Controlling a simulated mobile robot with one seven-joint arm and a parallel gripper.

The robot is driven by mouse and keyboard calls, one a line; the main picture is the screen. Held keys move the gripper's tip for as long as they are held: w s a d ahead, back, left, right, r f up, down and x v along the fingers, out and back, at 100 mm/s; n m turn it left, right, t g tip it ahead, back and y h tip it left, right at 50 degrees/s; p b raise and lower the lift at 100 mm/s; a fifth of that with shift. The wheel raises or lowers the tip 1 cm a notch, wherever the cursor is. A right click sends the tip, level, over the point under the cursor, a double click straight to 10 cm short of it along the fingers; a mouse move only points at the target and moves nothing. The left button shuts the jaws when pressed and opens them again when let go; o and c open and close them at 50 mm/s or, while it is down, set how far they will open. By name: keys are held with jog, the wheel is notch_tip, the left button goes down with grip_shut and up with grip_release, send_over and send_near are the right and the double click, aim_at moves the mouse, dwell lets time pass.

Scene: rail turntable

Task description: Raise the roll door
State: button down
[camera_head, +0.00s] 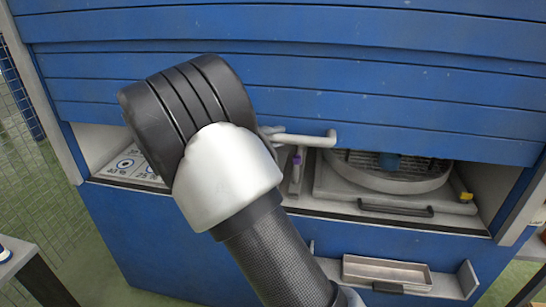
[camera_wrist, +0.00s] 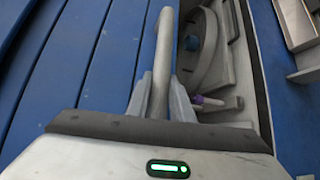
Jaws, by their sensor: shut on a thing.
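The blue slatted roll door (camera_head: 400,100) covers the upper part of the blue cabinet and is partly raised, with an opening below its lower edge. A pale grey bar handle (camera_head: 305,139) sticks out at the door's lower edge. In the wrist view the handle (camera_wrist: 163,62) runs between the two fingers of my gripper (camera_wrist: 160,95), which is shut on it. The blue slats (camera_wrist: 75,60) lie to the left of the handle there. In the head view my arm hides the fingers and part of the door's lower edge.
Inside the opening a round turntable (camera_head: 390,182) sits on a grey slide with a dark handle (camera_head: 395,209). A purple-topped tool (camera_head: 296,172) stands left of it. A shelf with a tray (camera_head: 387,271) juts out below. A table corner (camera_head: 18,262) is at lower left.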

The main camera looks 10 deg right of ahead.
aim_at(273, 67)
notch_tip(273, 67, up, 18)
jog(key=p, duration=0.6)
jog(key=shift+p, duration=0.35)
jog(key=c, duration=1.6)
grip_release()
jog(key=shift+f, duration=0.1)
jog(key=shift+o, duration=0.2)
jog(key=v, duration=1.7)
jog(key=shift+a, duration=0.15)
jog(key=shift+s, duration=0.15)
